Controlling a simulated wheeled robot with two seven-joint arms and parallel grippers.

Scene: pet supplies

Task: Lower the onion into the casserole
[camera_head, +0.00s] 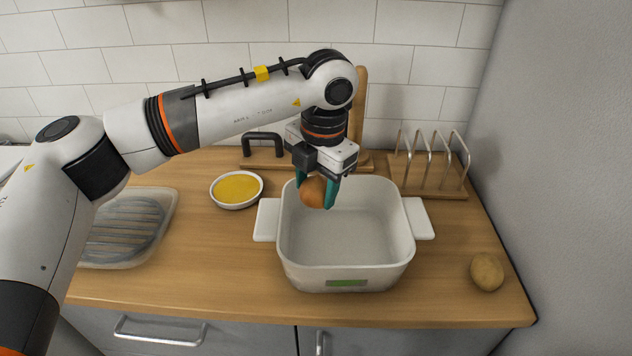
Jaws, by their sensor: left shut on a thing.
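The onion (312,193) is round and orange-brown. My left gripper (318,198) points down with its teal fingers shut on the onion. The casserole (345,277) is a white, deep, square-sided dish with a handle on each side and a green label on its front. It stands on the wooden counter. The onion and fingertips appear over the back left part of its opening; I cannot tell exactly how high they are relative to the rim. The casserole's visible floor is empty. My right gripper is not in view.
A bowl of yellow contents (237,189) stands left of the casserole. A potato (487,272) lies at the right. A wooden rack with metal loops (430,190) stands at the back right. A ribbed tray (125,228) is at the left. A tiled wall (240,65) closes the back.

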